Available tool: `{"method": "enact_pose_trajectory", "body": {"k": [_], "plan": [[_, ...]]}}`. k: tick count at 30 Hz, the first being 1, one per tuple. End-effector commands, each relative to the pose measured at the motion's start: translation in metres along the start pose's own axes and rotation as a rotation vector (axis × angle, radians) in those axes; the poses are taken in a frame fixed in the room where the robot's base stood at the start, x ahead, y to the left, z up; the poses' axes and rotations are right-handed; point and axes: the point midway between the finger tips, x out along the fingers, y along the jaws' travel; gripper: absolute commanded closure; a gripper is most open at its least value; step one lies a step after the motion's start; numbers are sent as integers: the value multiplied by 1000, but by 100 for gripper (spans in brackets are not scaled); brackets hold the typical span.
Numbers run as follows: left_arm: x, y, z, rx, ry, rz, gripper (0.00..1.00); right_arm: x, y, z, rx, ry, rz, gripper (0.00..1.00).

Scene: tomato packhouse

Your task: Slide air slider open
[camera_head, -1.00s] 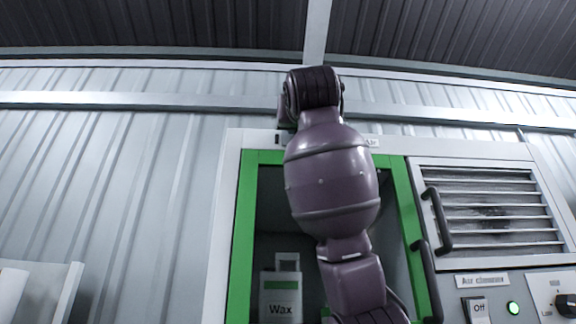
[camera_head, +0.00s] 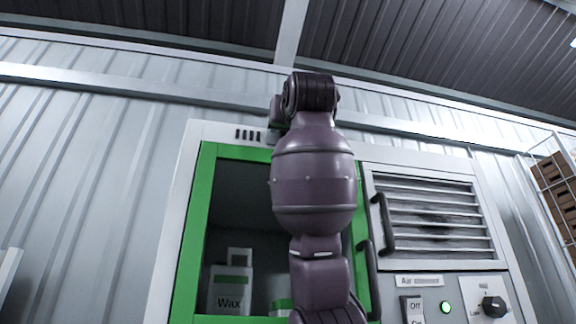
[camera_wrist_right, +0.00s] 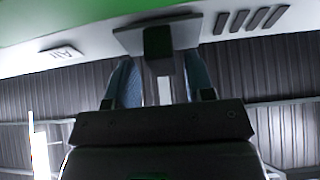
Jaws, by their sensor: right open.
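The air slider (camera_wrist_right: 128,38) is a grey plate with a dark block-shaped knob (camera_wrist_right: 158,42) on the white top strip of the cabinet, seen in the right wrist view. My right gripper (camera_wrist_right: 161,85) is open, with its two bluish fingers on either side of the knob; I cannot tell whether they touch it. Several dark vent slots (camera_wrist_right: 254,19) show bare to the right of the plate, and an "Air" label (camera_wrist_right: 62,52) is to its left. The slots (camera_head: 247,135) also show in the head view, where my right arm hides the slider and fingertips. My left gripper is out of view.
The cabinet has a green door frame (camera_head: 193,235) with a wax container (camera_head: 230,288) inside. Dark handles (camera_head: 385,222), a louvred grille (camera_head: 430,215), an air cleaner switch (camera_head: 412,308) and a knob dial (camera_head: 494,306) are to the right. A rack with boxes (camera_head: 555,170) stands far right.

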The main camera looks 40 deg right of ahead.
Motion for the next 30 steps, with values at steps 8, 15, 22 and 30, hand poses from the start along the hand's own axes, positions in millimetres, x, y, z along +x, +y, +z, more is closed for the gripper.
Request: {"method": "enact_pose_trajectory", "body": {"k": [8, 15, 22, 30], "plan": [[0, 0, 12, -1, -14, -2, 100, -17, -1, 1, 1, 2, -1, 51], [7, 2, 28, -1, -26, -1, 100, -60, -1, 2, 0, 3, -3, 51], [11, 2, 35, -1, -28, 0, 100, -94, 0, 1, 0, 1, -1, 51], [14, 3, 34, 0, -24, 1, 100, -108, 0, 0, 0, 1, 0, 51]]}}
